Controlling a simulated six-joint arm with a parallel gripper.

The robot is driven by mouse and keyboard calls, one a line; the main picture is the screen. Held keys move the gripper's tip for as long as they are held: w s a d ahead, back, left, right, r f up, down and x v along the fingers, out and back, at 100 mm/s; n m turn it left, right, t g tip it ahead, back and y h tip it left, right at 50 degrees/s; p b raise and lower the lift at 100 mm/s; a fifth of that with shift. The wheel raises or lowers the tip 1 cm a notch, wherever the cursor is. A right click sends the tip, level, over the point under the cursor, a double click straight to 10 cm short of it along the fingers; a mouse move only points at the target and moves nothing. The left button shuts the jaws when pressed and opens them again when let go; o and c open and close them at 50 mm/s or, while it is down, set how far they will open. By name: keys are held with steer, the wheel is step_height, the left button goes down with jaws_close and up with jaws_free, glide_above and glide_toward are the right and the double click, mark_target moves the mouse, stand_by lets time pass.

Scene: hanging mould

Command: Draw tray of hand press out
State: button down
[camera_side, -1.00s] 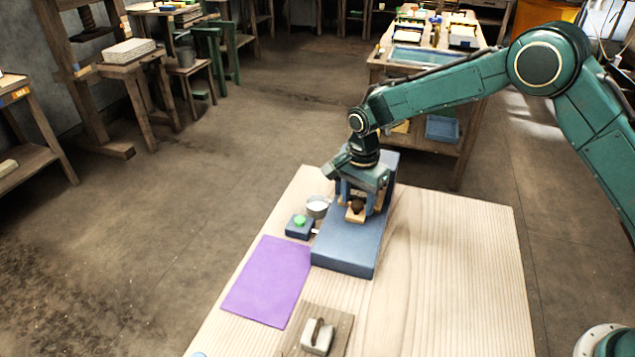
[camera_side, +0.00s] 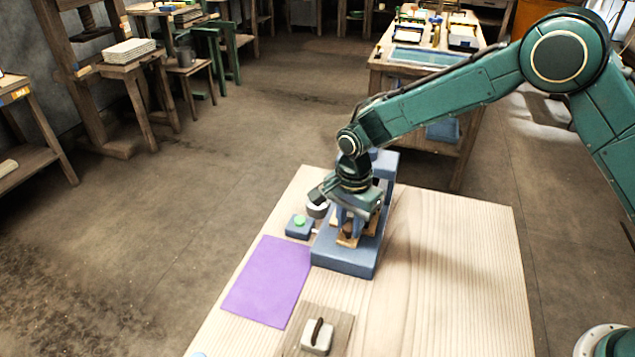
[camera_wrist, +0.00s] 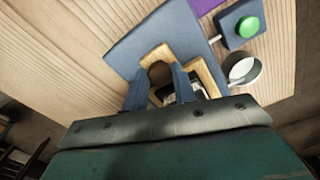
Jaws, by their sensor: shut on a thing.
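The hand press has a blue base (camera_side: 345,262) on the pale wooden table, with a blue upright at its back, partly hidden behind my arm. Its tray (camera_side: 346,243) is a light wooden frame lying over the base, partly covered by my gripper. In the wrist view the tray (camera_wrist: 205,75) shows a dark, printed-looking insert inside its frame. My gripper (camera_side: 350,228) points down at the tray's front part. In the wrist view its blue fingers (camera_wrist: 160,78) are shut on the tray's round brown knob (camera_wrist: 159,71).
A small blue box with a green button (camera_side: 299,222) and a grey metal cup (camera_side: 316,210) stand left of the press. A purple sheet (camera_side: 267,280) lies at front left. A board with a handled white block (camera_side: 318,338) lies nearer. The table's right side is clear.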

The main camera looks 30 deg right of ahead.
steer(key=s+a, duration=0.3)
steer(key=a, duration=0.1)
steer(key=shift+s, duration=0.4)
steer(key=c, duration=1.1)
jaws_free()
steer(key=shift+r, duration=0.15)
step_height(320, 180, up, 14)
steer(key=shift+f, duration=0.2)
